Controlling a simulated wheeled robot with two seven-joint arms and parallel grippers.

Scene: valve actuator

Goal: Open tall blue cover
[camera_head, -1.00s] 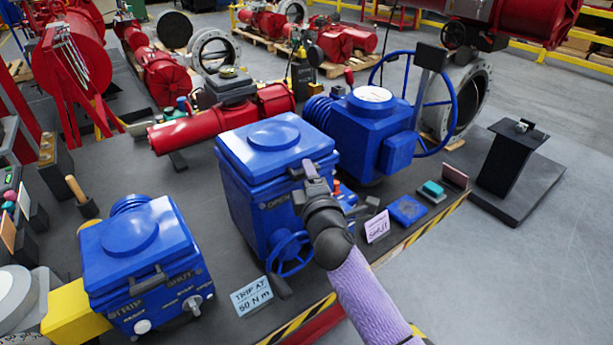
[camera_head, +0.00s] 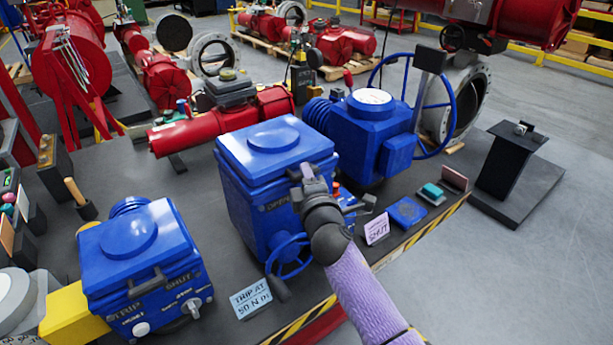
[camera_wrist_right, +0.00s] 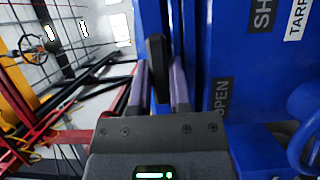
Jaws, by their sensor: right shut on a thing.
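The tall blue cover (camera_head: 232,148) is the lid of the tall blue box (camera_head: 243,203) in the middle of the bench, with a round raised disc on top. It appears down on the box, with a seam below it. My right gripper (camera_head: 306,171) is at the cover's front right edge. In the right wrist view, its purple fingers (camera_wrist_right: 158,88) are shut on the cover's black handle (camera_wrist_right: 157,60), which stands between them. The handle is mostly hidden by the gripper in the head view. My left gripper is not in view.
A lower blue box (camera_head: 150,255) stands at the front left. A blue handwheel (camera_head: 288,255) is below my right gripper. A blue unit with a white dial (camera_head: 372,96) stands behind right. A red cylinder (camera_head: 182,134) lies behind. Small cards and pads lie along the striped edge.

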